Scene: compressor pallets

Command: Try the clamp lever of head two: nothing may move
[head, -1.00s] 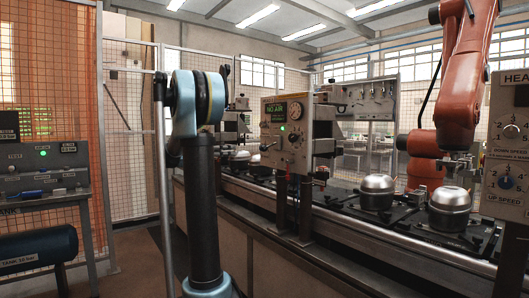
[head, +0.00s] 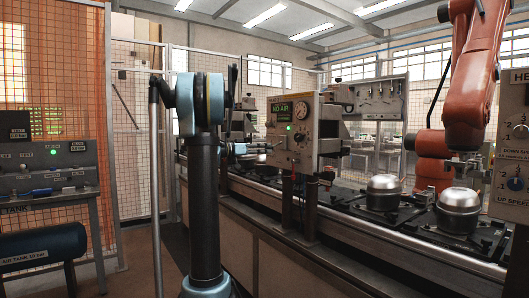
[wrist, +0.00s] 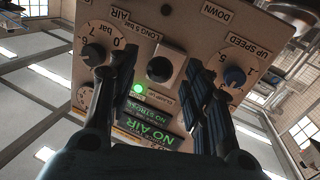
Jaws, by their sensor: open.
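A grey control box (head: 291,125) with a gauge, knobs, a lit green lamp and a "NO AIR" display stands mid-picture in the head view. The same kind of panel (wrist: 125,25) fills the wrist view upside down, with a black knob (wrist: 160,68), a dark gauge-side knob (wrist: 93,54) and a blue knob (wrist: 235,77). My gripper (wrist: 152,82) is open, its fingers spread either side of the black knob and lamp, with nothing between them held. I cannot tell which control is head two's clamp lever.
A conveyor line (head: 350,232) runs to the right with round metal compressors (head: 459,208) on black pallets. An orange robot arm (head: 470,80) hangs over it. Another panel (head: 512,150) stands at right. A test bench (head: 45,185) and blue air tank (head: 42,245) are at left.

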